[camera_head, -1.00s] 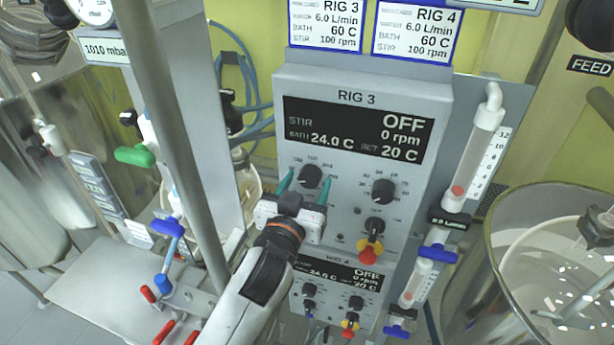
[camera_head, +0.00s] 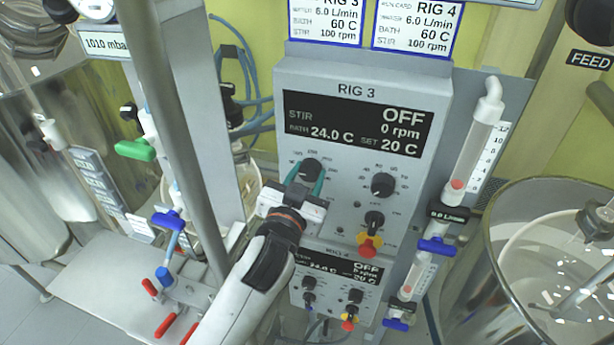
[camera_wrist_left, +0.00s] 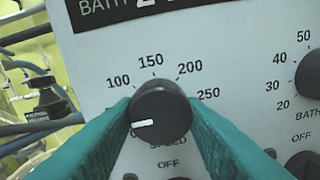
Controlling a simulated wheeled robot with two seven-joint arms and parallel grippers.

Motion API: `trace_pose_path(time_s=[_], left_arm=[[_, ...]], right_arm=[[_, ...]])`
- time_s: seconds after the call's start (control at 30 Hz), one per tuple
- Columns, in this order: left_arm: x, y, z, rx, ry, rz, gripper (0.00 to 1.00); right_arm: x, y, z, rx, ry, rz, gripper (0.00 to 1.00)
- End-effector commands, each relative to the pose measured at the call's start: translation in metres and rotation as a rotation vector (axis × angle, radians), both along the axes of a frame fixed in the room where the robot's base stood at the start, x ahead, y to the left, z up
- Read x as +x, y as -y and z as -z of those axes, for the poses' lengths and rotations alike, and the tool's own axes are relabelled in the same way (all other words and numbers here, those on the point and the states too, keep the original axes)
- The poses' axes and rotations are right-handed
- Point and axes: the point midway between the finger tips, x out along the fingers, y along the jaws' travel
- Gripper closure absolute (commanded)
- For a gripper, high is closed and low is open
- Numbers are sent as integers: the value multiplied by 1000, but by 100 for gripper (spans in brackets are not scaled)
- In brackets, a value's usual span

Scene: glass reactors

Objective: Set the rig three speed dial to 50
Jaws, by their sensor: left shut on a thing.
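The rig three panel (camera_head: 358,180) has a display (camera_head: 358,122) reading OFF, 0 rpm, bath 24.0 C and set 20 C. Its black speed dial (camera_head: 312,167) is the upper left knob. My left gripper (camera_head: 306,179) is shut on the dial, a teal finger on each side. In the left wrist view, the white mark on the speed dial (camera_wrist_left: 162,105) points left and slightly down. The numbers 100 to 250 show around it; the scale below 100 is covered by the left finger. My right gripper is not in view.
The bath knob (camera_head: 383,185) sits right of the dial, above another black knob (camera_head: 374,219) and a red-and-yellow switch (camera_head: 369,246). The rig four panel (camera_head: 338,282) is below. A metal post (camera_head: 180,130) stands left, a flowmeter (camera_head: 472,150) right.

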Motion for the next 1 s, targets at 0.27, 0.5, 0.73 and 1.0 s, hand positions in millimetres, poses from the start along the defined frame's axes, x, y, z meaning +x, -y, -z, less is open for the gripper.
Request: trace_pose_path(time_s=[0.27, 0.5, 0.73, 1.0], left_arm=[[0, 0, 0, 43, 14, 1, 86], [0, 0, 0, 41, 13, 1, 41], [0, 0, 0, 41, 13, 1, 41], [-23, -7, 4, 38, 14, 2, 41]], right_arm=[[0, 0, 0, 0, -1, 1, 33], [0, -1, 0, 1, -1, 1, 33], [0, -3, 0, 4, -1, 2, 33], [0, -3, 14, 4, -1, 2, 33]])
